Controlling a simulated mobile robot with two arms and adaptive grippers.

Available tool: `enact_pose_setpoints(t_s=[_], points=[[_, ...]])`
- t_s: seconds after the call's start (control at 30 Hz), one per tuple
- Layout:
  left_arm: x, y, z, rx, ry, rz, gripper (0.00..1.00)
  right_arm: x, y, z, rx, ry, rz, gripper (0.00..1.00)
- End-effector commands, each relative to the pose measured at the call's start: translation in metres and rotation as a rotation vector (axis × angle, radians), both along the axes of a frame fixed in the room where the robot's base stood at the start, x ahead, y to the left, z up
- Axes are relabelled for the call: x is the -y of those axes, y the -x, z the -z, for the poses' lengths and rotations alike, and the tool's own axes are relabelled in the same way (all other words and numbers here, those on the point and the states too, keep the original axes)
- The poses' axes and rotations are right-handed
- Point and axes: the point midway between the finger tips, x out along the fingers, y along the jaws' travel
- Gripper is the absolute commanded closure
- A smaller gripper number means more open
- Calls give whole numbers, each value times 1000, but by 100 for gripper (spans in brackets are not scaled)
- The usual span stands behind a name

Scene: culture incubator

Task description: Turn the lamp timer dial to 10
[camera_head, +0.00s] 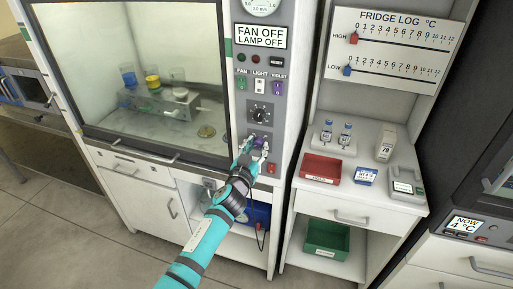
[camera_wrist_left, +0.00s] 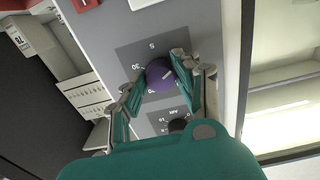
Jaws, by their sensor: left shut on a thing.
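The lamp timer dial is a round purple knob (camera_wrist_left: 160,77) with a short white pointer line, on a dark square scale plate (camera_wrist_left: 151,47) in the left wrist view. A "5" and a "30" show on the scale; the other marks are too small or covered. My left gripper (camera_wrist_left: 158,68) is shut on the knob, one finger on each side. In the head view my left gripper (camera_head: 254,150) is at the lower part of the hood's control panel (camera_head: 244,128) and mostly hides the dial. My right gripper is not in view.
A black knob (camera_head: 260,114) sits just above my left gripper, below the fan, light and violet switches. The display (camera_head: 260,36) reads "FAN OFF, LAMP OFF". A red button (camera_head: 271,168) is close below right. A bench with a red tray (camera_head: 321,169) stands to the right.

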Motion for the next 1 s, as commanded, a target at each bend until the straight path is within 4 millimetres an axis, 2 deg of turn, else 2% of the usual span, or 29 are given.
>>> enact_pose_setpoints(t_s=[0.1, 0.47, 1.0], points=[[0, 0, 0, 0, 0, 0, 100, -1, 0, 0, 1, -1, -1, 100], [0, 0, 1, 23, -69, 0, 100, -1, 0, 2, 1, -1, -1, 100], [-1, 0, 1, 162, -503, 1, 100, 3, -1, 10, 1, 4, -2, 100]])
